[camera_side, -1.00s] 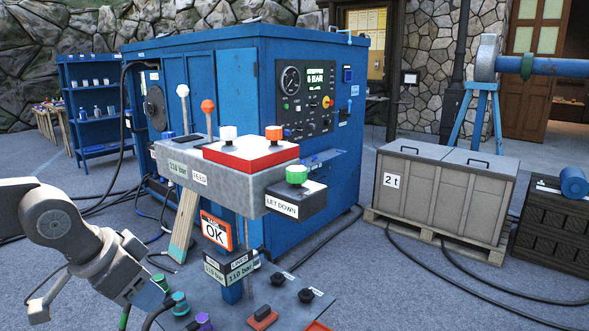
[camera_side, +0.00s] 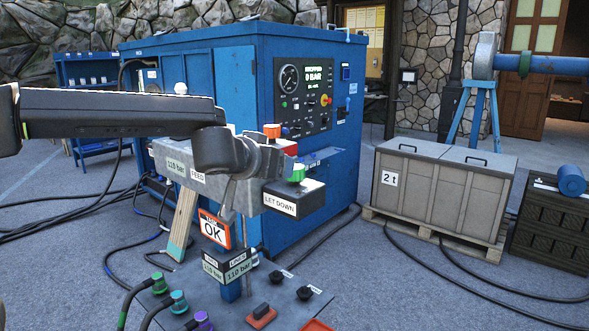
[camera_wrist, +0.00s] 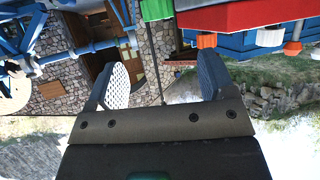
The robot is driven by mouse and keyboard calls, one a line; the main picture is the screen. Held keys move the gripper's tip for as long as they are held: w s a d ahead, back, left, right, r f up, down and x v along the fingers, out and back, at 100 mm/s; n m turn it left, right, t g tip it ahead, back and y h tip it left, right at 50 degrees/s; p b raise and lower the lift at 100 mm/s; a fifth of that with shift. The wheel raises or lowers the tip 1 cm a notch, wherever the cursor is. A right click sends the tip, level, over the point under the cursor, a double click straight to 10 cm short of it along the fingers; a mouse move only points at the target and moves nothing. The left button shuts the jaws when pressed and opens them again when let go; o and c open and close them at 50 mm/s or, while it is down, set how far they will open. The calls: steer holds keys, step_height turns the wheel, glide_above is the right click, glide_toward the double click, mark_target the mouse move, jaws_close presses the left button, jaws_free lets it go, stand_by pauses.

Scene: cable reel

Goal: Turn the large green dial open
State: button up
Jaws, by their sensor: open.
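The large green dial (camera_side: 297,173) sits on top of the dark box labelled LET DOWN (camera_side: 293,200), at the right end of the grey control panel. My gripper (camera_side: 279,162) is just left of the dial in the side view; the arm hides much of its shape. In the wrist view the two fingers of my gripper (camera_wrist: 163,80) stand wide apart with nothing between them. The green dial also shows in the wrist view (camera_wrist: 157,9), cut off by the top edge, beyond the fingertips and roughly centred between them.
An orange knob (camera_side: 272,130) and a red block (camera_side: 291,147) stand close behind my gripper. Hoses with coloured connectors (camera_side: 179,300) lie at the lower left. Open floor lies right of the LET DOWN box.

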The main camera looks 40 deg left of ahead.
mark_target(295, 169)
steer(key=x, duration=1.4)
steer(key=shift+w+d+r, duration=0.1)
steer(key=shift+w+r, duration=0.05)
steer(key=shift+c, duration=0.4)
steer(key=c, duration=0.8)
steer(key=shift+m+h, duration=0.5)
steer(key=shift+h, duration=0.1)
steer(key=shift+c, duration=0.2)
steer(key=shift+m+h, duration=0.3)
